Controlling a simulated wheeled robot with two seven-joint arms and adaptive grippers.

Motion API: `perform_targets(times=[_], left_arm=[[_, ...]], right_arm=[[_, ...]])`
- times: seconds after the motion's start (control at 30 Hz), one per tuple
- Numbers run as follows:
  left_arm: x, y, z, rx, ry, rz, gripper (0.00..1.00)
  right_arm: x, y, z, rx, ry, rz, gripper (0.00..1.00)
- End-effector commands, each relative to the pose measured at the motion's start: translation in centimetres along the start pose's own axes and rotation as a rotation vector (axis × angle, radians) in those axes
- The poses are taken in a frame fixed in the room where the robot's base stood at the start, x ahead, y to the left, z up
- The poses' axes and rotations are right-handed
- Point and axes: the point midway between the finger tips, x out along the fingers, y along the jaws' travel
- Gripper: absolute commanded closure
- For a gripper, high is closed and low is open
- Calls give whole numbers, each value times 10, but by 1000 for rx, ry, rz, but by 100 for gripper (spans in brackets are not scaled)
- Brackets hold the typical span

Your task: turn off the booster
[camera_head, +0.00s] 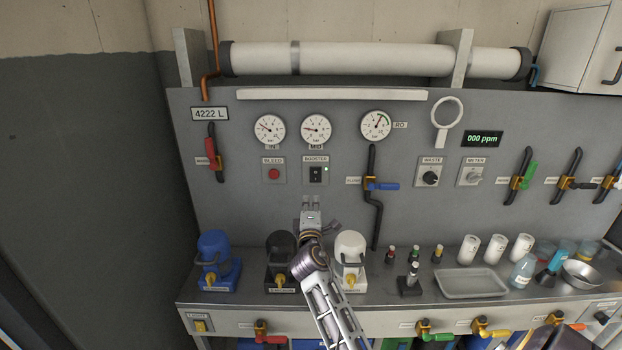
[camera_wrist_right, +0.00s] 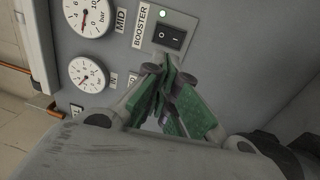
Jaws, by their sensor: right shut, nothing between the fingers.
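The booster switch (camera_head: 316,174) is a black rocker on a light plate under a BOOSTER label, on the grey panel. It also shows in the right wrist view (camera_wrist_right: 171,38), with 0 and I marks and a lit green lamp (camera_wrist_right: 162,15) beside it. My right gripper (camera_head: 311,200) is shut and empty, just below the switch in the head view. In the wrist view its fingertips (camera_wrist_right: 168,62) are close to the rocker's edge; I cannot tell whether they touch it. My left gripper is not in view.
A red BLEED button (camera_head: 273,174) is left of the switch, and gauges (camera_head: 316,129) are above it. A valve with a blue handle (camera_head: 383,186) is to the right.

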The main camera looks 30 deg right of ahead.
Motion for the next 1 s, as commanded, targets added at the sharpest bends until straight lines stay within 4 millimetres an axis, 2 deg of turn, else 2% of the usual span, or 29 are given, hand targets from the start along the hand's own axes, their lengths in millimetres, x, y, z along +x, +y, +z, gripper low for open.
perform_targets(times=[0.57,1.0], left_arm=[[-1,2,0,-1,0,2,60],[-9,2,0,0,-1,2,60]], right_arm=[[5,1,0,-5,1,2,100],[42,2,-1,-4,1,3,100]])
